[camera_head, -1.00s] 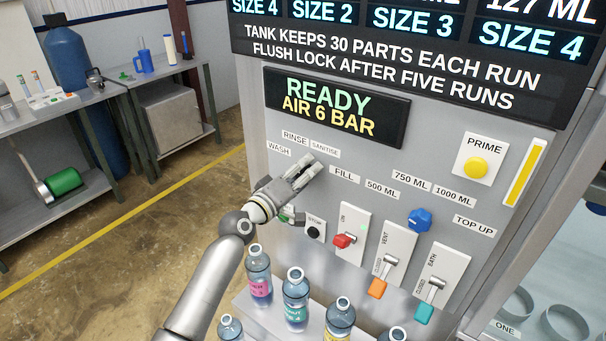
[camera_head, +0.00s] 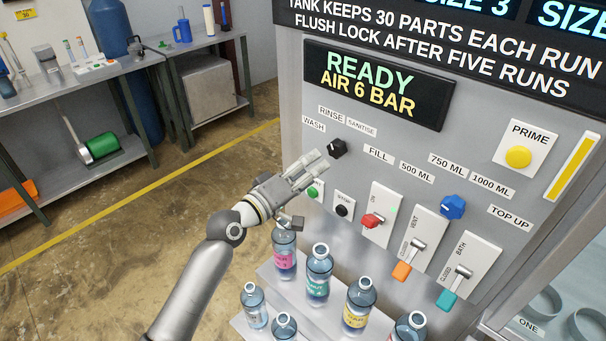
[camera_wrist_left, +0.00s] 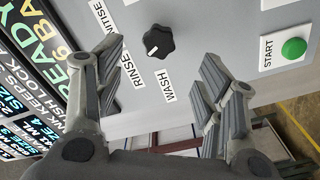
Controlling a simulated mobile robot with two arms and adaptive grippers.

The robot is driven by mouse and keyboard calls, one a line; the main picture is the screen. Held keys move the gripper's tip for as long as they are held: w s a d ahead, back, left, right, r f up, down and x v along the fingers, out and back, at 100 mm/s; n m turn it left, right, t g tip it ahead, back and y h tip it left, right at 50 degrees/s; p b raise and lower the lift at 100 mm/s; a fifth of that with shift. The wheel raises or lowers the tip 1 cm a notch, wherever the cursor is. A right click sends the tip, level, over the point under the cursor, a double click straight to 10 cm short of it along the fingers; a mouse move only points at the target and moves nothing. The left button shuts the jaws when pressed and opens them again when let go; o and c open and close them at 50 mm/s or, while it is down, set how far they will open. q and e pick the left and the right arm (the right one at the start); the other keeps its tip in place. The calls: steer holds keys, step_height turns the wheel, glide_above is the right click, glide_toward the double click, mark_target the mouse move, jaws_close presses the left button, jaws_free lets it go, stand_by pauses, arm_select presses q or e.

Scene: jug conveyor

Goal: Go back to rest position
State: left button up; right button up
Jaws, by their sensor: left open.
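My left gripper (camera_head: 304,172) is in front of the grey machine panel (camera_head: 470,140), just below a black rotary knob (camera_head: 337,149) and close to the green start button (camera_head: 316,189). Its fingers are spread and hold nothing. In the left wrist view the open gripper (camera_wrist_left: 160,95) has the black knob (camera_wrist_left: 158,41) ahead, beyond the gap between its fingers and apart from them. The green start button (camera_wrist_left: 293,47) is at the right there. My right gripper is not in view.
Several bottles, one with a pink label (camera_head: 284,258), stand on a stepped shelf below the gripper. Red (camera_head: 371,221), orange (camera_head: 402,270) and teal (camera_head: 447,299) switch handles and a blue knob (camera_head: 452,206) sit to the right. Open floor (camera_head: 110,250) lies to the left.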

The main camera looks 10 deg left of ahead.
arm_select(q)
steer(key=shift+v, duration=0.85)
